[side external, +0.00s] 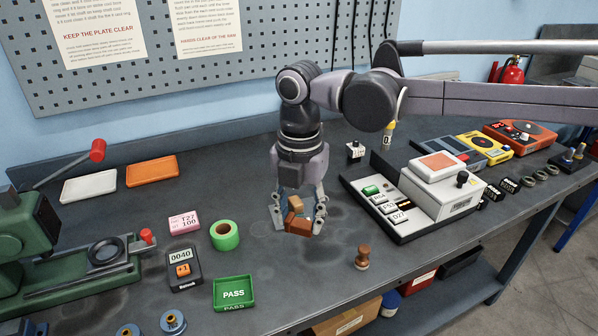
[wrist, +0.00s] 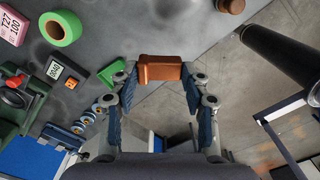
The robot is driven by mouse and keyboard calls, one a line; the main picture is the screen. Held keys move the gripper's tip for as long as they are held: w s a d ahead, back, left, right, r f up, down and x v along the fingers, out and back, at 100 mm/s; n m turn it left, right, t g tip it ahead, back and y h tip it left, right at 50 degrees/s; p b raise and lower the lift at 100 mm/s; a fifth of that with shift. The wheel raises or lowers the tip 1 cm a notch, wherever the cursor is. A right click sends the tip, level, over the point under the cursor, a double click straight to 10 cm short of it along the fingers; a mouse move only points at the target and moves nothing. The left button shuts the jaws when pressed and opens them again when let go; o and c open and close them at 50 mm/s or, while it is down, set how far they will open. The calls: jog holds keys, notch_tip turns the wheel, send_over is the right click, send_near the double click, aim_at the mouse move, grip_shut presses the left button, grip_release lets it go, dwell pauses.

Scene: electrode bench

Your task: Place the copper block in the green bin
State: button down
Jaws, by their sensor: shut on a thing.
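The copper block (side external: 297,224) is between the fingers of my gripper (side external: 298,217), which is shut on it. The fingers hide part of its sides. In the wrist view the copper block (wrist: 160,69) sits across the fingertips of my gripper (wrist: 161,78), and it appears raised off the bench. The green bin (side external: 234,305) is a shallow tray marked PASS at the front of the bench, to the left of and nearer the camera than my gripper. In the wrist view the green bin (wrist: 110,72) shows partly behind the left finger.
A green tape roll (side external: 224,235) and a pink label box (side external: 184,223) lie behind the green bin. A counter (side external: 184,270) marked 0040 stands left of it. A brown knob-shaped piece (side external: 362,257) stands right of my gripper. A tester unit (side external: 440,190) is further right.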

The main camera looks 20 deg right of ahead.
jog(key=shift+w+d+r, duration=0.1)
jog(key=shift+d+r, duration=0.05)
jog(key=shift+d, duration=0.1)
jog(key=shift+w+n, duration=0.15)
jog(key=shift+n, duration=0.35)
jog(key=shift+w+a+n, duration=0.2)
jog(key=shift+a+n, duration=0.05)
jog(key=shift+n, duration=0.35)
jog(key=w+a+n, duration=0.2)
jog(key=n, duration=0.4)
send_over(234, 295)
jog(key=shift+n, duration=0.4)
notch_tip(234, 295, down, 8)
jog(key=shift+r, duration=0.1)
jog(key=shift+f, duration=2.1)
